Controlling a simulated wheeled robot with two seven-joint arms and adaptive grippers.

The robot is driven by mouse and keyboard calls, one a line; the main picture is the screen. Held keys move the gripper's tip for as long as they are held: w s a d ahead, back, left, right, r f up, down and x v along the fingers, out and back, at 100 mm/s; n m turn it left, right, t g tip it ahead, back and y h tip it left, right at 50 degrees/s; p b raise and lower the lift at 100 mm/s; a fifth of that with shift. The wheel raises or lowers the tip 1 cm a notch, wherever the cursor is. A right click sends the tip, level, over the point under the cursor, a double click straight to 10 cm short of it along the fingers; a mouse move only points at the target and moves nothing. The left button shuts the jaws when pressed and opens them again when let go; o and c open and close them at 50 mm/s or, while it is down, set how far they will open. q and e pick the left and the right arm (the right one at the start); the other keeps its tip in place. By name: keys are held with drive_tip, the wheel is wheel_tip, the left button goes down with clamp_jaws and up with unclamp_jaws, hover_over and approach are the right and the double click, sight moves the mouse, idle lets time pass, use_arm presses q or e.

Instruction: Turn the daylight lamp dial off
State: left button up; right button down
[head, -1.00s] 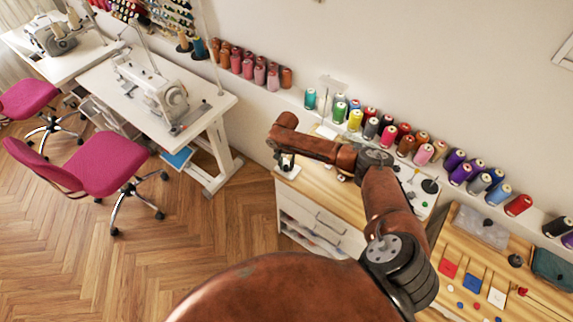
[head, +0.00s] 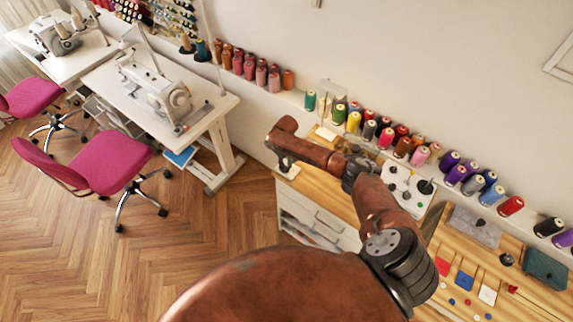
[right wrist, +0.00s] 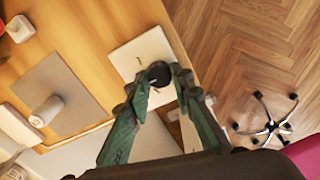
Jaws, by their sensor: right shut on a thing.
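The dark round dial (right wrist: 160,73) sits on a white plate (right wrist: 136,50) at the wooden table's edge in the right wrist view. My right gripper (right wrist: 158,80) has its green fingers on either side of the dial and is shut on it. In the head view my right gripper (head: 285,164) is small and mostly hidden under my brown wrist, at the left end of the table above the white plate (head: 291,172). The dial itself is hidden there, and its marked setting is too small to read. My left gripper is not in view.
Several thread spools (head: 370,130) line the ledge along the wall. A white board with dark discs (head: 404,198) lies right of my forearm. Coloured squares (head: 464,279) lie at lower right. A pink chair (head: 110,165) and open floor are at left.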

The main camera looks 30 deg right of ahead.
drive_tip(key=n, duration=0.5)
drive_tip(key=shift+n+p, duration=0.3)
drive_tip(key=n, duration=0.5)
drive_tip(key=shift+n, duration=0.3)
drive_tip(key=c, duration=1.7)
unclamp_jaws()
drive_tip(key=shift+a, duration=0.1)
drive_tip(key=shift+r, duration=0.2)
wheel_tip(320, 180, up, 12)
drive_tip(key=shift+f, duration=0.15)
